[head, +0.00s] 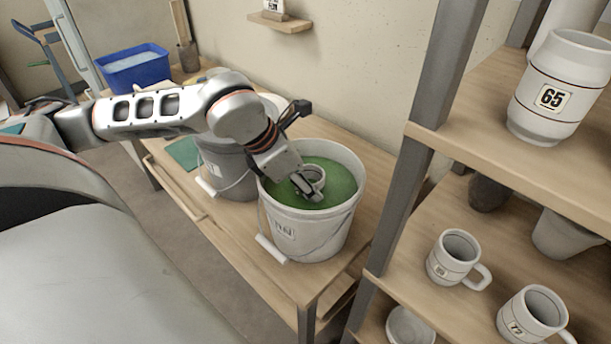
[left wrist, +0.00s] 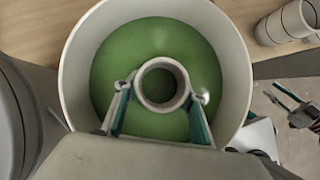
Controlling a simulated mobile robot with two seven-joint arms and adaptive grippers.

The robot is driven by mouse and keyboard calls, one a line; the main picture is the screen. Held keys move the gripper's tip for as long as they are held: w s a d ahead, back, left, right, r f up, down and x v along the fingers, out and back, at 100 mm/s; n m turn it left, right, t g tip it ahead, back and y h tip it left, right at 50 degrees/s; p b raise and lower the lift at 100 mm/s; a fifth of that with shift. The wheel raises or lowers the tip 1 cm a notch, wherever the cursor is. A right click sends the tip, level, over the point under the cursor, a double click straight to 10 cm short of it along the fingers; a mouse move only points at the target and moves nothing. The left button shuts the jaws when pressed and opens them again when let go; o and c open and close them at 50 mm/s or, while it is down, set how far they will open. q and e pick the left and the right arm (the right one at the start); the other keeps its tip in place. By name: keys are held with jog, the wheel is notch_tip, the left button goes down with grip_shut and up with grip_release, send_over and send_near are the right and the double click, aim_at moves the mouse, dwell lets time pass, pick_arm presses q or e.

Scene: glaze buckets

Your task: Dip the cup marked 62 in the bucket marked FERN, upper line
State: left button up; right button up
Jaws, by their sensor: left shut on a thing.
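My left gripper (head: 308,190) is shut on a small pale cup (head: 317,172) inside a white bucket (head: 335,222) of green glaze (head: 343,183). The bucket's label is partly hidden and shows letters like "RN". In the left wrist view the cup (left wrist: 160,66) is mouth-up, between the teal-padded fingers of the left gripper (left wrist: 160,95), over the middle of the green. I cannot tell how much of the cup is under the surface. Its number is hidden. My right gripper (left wrist: 273,91) shows at the right of the left wrist view, open and empty.
A second bucket (head: 228,165) stands behind my left arm on the wooden table (head: 345,150). A blue tub (head: 135,72) is far left.

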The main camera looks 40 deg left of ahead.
pick_arm(q)
notch_tip(320, 180, up, 3)
jog(key=shift+r+p, duration=0.2)
jog(key=shift+p, duration=0.7)
jog(key=shift+r+p, duration=0.45)
jog(key=shift+r, duration=0.35)
pick_arm(e)
jog(key=shift+s+d+f+g, duration=0.15)
jog(key=shift+s+f, duration=0.3)
jog(key=shift+f, duration=0.15)
jog(key=shift+s+d+f+g, duration=0.15)
jog(key=shift+s+f, duration=0.25)
jog(key=shift+f, duration=0.2)
pick_arm(q)
jog(key=shift+w+r, duration=0.15)
jog(key=shift+r, duration=0.05)
pick_arm(e)
jog(key=shift+w+a+r, duration=0.1)
jog(key=shift+w+r, duration=0.75)
jog(key=shift+r, duration=0.2)
pick_arm(q)
jog(key=shift+r, duration=0.2)
